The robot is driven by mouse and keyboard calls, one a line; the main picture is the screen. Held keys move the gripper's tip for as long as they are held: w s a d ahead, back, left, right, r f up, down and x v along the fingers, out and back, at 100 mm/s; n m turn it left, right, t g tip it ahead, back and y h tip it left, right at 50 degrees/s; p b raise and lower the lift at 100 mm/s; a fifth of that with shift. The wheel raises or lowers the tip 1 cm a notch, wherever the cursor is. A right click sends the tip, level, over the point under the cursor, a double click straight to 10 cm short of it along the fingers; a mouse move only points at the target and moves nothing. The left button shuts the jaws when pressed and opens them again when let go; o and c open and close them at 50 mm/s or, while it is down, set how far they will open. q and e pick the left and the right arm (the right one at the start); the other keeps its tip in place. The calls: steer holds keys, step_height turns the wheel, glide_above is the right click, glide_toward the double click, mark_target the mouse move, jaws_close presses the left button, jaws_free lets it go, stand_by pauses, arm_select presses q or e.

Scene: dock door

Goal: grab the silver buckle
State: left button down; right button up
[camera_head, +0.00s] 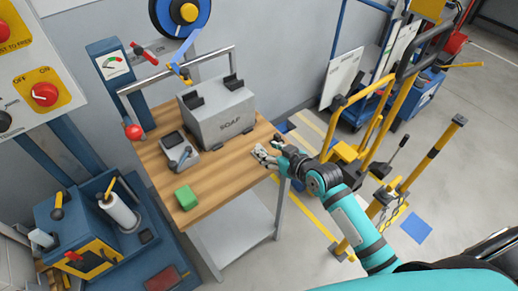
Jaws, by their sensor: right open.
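A small silver-grey piece, which looks like the silver buckle (261,153), lies at the right edge of the wooden tabletop (225,178). My right gripper (273,149) reaches in from the lower right on a teal and black arm. Its fingers are open, right at the silver piece. The fingers partly overlap the piece, and I cannot tell whether they touch it. My left gripper is not in view.
A small grey device (180,153) and a green block (186,197) are left of the gripper. Yellow-railed equipment (377,120) stands right of the table. The tabletop's front right is clear.

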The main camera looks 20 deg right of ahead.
mark_target(260, 147)
steer(key=shift+f+p+x, duration=0.2)
steer(key=shift+p+x, duration=0.3)
steer(key=shift+x, duration=2.2)
steer(key=shift+s+d, duration=0.1)
steer(key=shift+d, duration=0.1)
jaws_close()
